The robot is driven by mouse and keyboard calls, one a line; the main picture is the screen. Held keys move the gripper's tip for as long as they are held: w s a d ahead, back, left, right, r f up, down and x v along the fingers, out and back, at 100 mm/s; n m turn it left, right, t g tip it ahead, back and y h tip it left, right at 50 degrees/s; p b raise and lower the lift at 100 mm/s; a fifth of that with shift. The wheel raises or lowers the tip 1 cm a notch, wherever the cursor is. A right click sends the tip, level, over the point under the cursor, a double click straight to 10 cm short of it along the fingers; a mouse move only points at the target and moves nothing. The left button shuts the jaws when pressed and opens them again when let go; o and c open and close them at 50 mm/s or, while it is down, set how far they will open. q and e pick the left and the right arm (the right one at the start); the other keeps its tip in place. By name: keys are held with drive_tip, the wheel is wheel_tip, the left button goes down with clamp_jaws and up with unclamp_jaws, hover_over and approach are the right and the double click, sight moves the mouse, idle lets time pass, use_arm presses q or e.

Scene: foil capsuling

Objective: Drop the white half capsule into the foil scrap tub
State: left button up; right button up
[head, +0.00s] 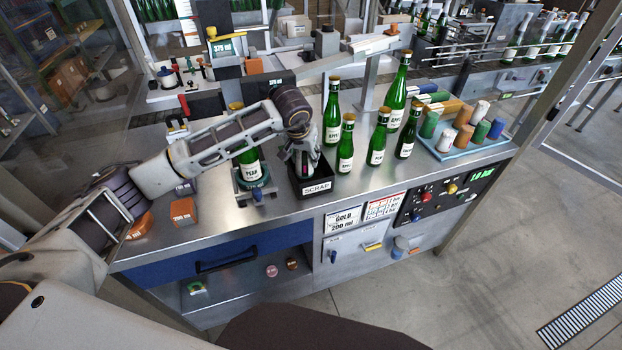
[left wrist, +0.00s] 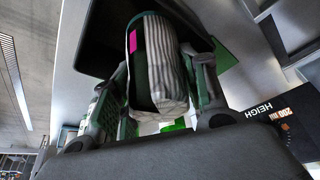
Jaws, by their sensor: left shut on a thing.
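My left gripper (head: 303,168) points down at the scrap tub (head: 317,187), a black box with a white SCRAP label on its front. In the left wrist view the gripper is shut on the white half capsule (left wrist: 162,75), a pale, grey-streaked, pleated piece with a dark hollow and a magenta patch. The capsule sits between the two fingers, with the dark tub (left wrist: 108,38) behind it. I cannot tell whether the capsule is above the tub's rim or inside it. In the head view the capsule is mostly hidden by the gripper. My right gripper is not in view.
A green bottle (head: 248,165) stands in a holder just left of the tub, near my left arm. Several green bottles (head: 376,150) stand close on its right. A pale blue tray (head: 455,150) of coloured capsules lies farther right. An orange box (head: 183,211) sits at left.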

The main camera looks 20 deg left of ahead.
use_arm(q)
drive_tip(key=shift+f, duration=1)
drive_tip(key=o, duration=0.7)
drive_tip(key=shift+v, duration=6)
drive_tip(key=shift+s+f, duration=0.1)
drive_tip(key=shift+s, duration=0.05)
